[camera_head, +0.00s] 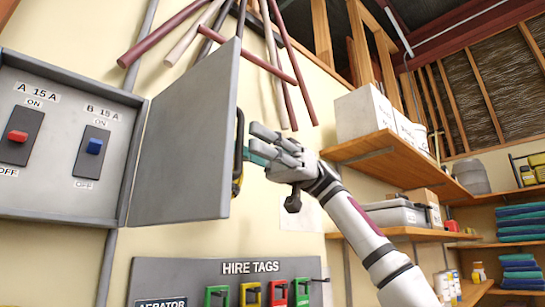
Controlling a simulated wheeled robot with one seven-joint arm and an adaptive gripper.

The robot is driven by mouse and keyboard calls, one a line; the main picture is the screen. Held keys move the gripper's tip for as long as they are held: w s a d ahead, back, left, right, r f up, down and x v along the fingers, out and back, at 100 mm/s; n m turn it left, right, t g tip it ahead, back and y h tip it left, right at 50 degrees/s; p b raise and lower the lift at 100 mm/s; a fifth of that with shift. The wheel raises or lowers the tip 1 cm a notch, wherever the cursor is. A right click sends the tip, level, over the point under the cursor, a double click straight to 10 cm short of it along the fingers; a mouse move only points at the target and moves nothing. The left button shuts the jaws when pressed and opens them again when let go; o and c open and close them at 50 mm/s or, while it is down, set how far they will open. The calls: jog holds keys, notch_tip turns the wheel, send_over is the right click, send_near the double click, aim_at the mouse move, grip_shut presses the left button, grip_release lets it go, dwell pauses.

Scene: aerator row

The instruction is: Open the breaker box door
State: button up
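The grey breaker box (60,150) is on the wall at the left, with its inside showing. Its grey door (188,148) is swung open, hinged on the box's right edge and standing out from the wall. A dark handle (239,145) with a yellow part shows along the door's free edge, partly hidden by the door. My gripper (256,147) is just right of this edge, its fingers pointing left at the handle. A teal piece shows at the fingers. Whether they grip or touch the handle is not clear.
Inside the box are a red switch A (17,136) and a blue switch B (95,146). Below hangs a HIRE TAGS board (178,276) with several coloured tags. Wooden shelves (402,160) with boxes are at the right. Poles lean above the door.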

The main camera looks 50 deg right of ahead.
jog(key=d, duration=0.9)
jog(key=shift+w+d, duration=0.2)
jog(key=shift+w, duration=0.25)
dwell(0.3)
